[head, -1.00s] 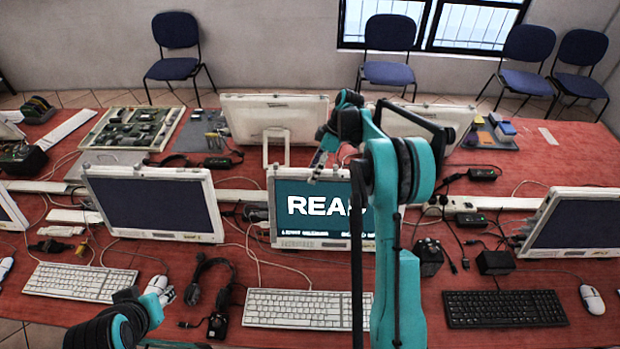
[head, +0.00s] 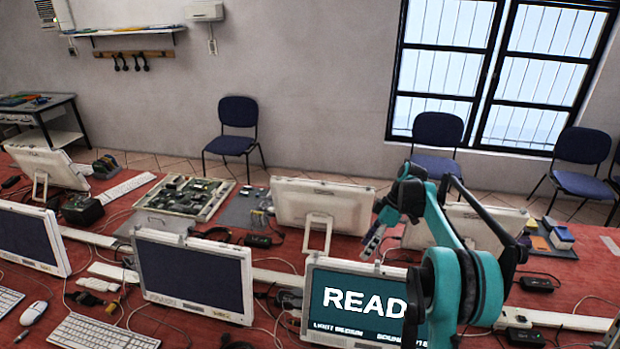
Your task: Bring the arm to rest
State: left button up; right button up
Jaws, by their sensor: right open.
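My right arm, teal and black, rises from the bottom right of the head view. It bends over, and my right gripper (head: 375,241) hangs from its far end, fingers pointing down. The gripper is open, in front of the back row of monitors and above the lit monitor (head: 316,298), which shows "READ" with the rest of the word hidden by my arm. I see nothing held in it. My left gripper and arm are not in view.
A red table (head: 197,334) carries monitors, keyboards and loose cables. A dark monitor (head: 192,277) stands left of the lit one. A tray of circuit boards (head: 190,192) lies behind it. Blue chairs (head: 237,112) and a barred window line the wall.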

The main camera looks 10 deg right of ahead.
jog(key=s+a+r+m+t+h+b, duration=0.3)
jog(key=s+a+m+b, duration=0.25)
jog(key=s+a, duration=0.55)
jog(key=s+a+f+m+t+h+b, duration=0.1)
jog(key=s+a+f+m+t+b, duration=0.1)
jog(key=s+f, duration=0.3)
jog(key=s+a+f+m+t+h+b, duration=0.1)
jog(key=s+f+m, duration=0.4)
jog(key=s, duration=0.7)
jog(key=shift+s+a+f+t+b, duration=0.15)
jog(key=shift+a+f+t+b, duration=0.45)
jog(key=shift+a+f+b, duration=0.45)
jog(key=shift+d+r, duration=0.1)
jog(key=shift+r, duration=0.1)
